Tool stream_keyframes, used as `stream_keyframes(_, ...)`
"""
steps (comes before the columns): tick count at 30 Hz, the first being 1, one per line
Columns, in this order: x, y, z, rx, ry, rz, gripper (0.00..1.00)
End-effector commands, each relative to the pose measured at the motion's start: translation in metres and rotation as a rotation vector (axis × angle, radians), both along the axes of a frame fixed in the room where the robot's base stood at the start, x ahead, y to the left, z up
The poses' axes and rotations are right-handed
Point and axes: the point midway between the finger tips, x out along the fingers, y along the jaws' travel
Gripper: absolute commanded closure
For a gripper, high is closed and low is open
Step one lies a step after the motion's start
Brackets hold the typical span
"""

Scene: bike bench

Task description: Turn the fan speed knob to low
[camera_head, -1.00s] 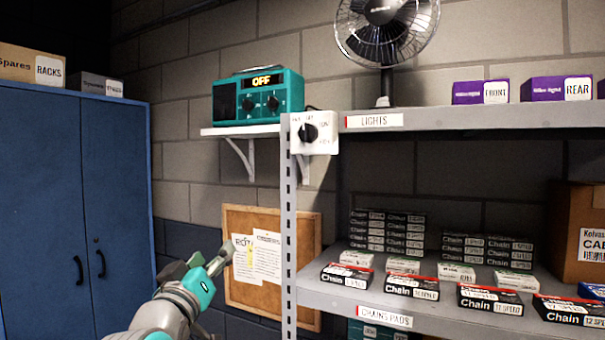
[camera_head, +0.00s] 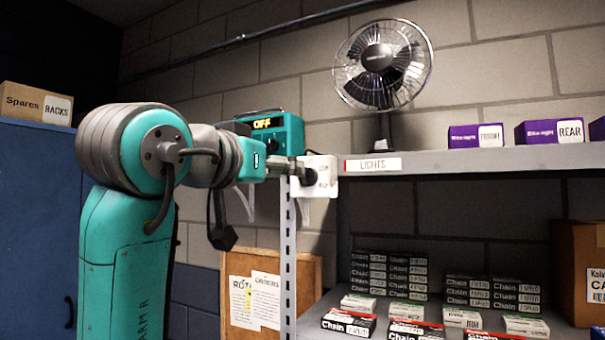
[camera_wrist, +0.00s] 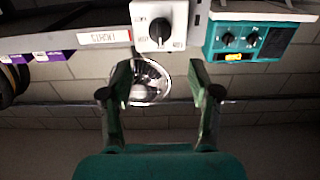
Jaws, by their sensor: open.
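The fan speed knob is a black dial (camera_wrist: 160,30) on a white control box (camera_head: 325,178) fixed at the left end of the shelf; printed labels surround it. The grey desk fan (camera_head: 383,65) stands on the upper shelf and also shows in the wrist view (camera_wrist: 149,84). My gripper (camera_wrist: 160,70) is open and empty. In the wrist view its two fingers point toward the box, apart from the knob. In the head view my arm reaches in from the left and the gripper end is close to the box, partly hidden.
A teal radio (camera_head: 275,128) reading OFF sits on a small wall shelf behind my wrist. Purple light boxes (camera_head: 475,136) stand on the upper shelf (camera_head: 450,162). Chain boxes (camera_head: 390,272) fill the lower shelf. A blue cabinet (camera_head: 35,215) is at the left.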

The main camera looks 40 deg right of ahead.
Motion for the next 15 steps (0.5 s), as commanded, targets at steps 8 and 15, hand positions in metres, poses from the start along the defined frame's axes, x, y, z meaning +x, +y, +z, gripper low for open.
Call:
stream_keyframes(8, 0.015, -0.045, -0.001, -0.001, 0.002, -0.005, 0.38)
stream_keyframes(15, 0.028, -0.078, 0.000, -0.002, 0.002, -0.003, 0.38)
